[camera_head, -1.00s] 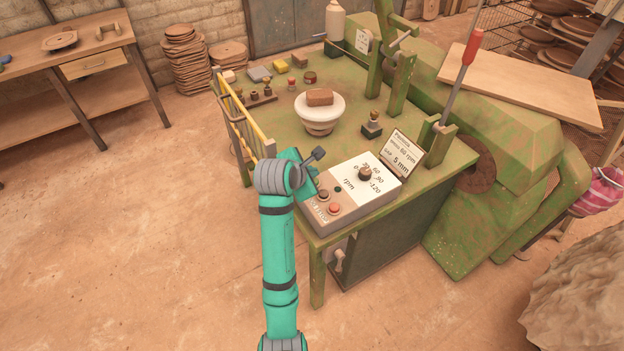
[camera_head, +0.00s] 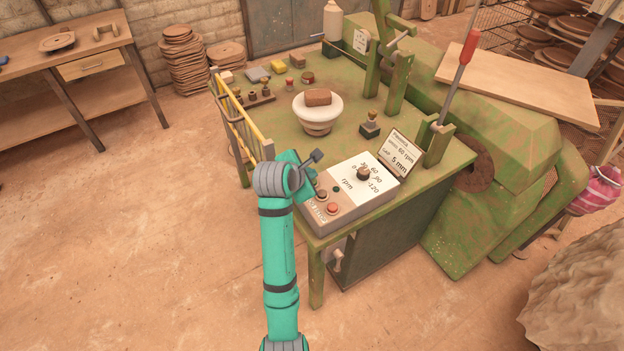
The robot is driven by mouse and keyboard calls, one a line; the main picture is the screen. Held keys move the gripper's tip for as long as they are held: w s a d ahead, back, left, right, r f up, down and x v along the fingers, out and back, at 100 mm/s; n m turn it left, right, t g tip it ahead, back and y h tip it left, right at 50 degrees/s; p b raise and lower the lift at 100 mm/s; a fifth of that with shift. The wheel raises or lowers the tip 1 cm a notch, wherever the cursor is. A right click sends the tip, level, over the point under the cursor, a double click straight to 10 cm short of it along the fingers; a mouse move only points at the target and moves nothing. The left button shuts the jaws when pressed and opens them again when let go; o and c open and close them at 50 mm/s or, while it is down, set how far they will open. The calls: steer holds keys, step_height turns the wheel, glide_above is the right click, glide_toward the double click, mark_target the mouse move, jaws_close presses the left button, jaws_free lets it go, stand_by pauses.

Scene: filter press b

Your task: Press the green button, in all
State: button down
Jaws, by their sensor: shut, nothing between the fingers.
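The grey control box (camera_head: 362,200) sits on the near corner of the green press table. Its white top has a black rpm dial knob (camera_head: 363,174). At its left end are an orange-red button (camera_head: 333,209), a dark-centred round button (camera_head: 321,195) and a small dark green round piece (camera_head: 337,190). Which one is the green button is hard to tell at this size. My gripper (camera_head: 311,183) is at the box's left end, close to these buttons, shut and empty. My teal wrist partly hides it, and I cannot tell whether it touches anything.
A sign card (camera_head: 400,152) stands behind the box, near a red-handled lever (camera_head: 459,75). A white bowl with a brown block (camera_head: 318,97) stands mid-table. A yellow rail (camera_head: 243,121) edges the table's left side. The floor at left is clear.

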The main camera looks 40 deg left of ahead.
steer(key=shift+w, duration=0.1)
steer(key=shift+a, duration=0.1)
steer(key=shift+d+f, duration=0.2)
steer(key=shift+d, duration=0.05)
